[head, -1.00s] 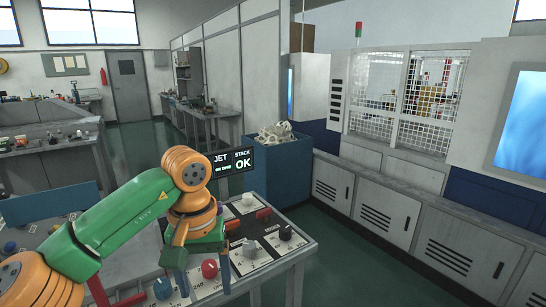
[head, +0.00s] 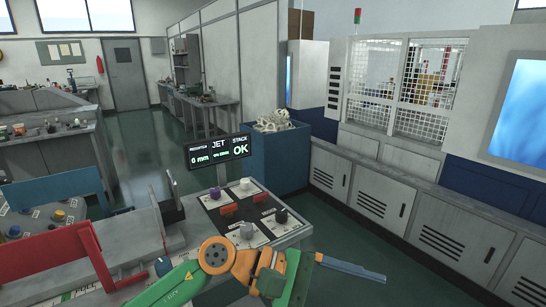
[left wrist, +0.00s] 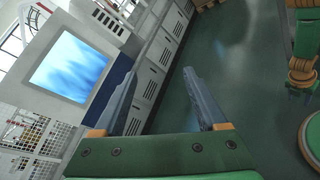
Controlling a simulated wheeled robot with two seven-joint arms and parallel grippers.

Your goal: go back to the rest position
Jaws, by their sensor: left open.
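My left gripper (head: 368,273) is at the bottom centre of the head view, past the right front corner of the control table (head: 290,237). Its grey-blue finger points right over the floor. In the left wrist view its two fingers (left wrist: 160,76) stand wide apart with nothing between them, over green floor and grey cabinets. The gripper is open, empty and clear of the table. My right gripper is in neither view.
The table carries a black panel with several knobs, a display (head: 218,152) reading OK, and a red bracket (head: 52,258) at left. A blue bin (head: 275,165) with pale pieces stands behind. Grey cabinets (head: 380,198) line the right. Floor (head: 345,250) is free between.

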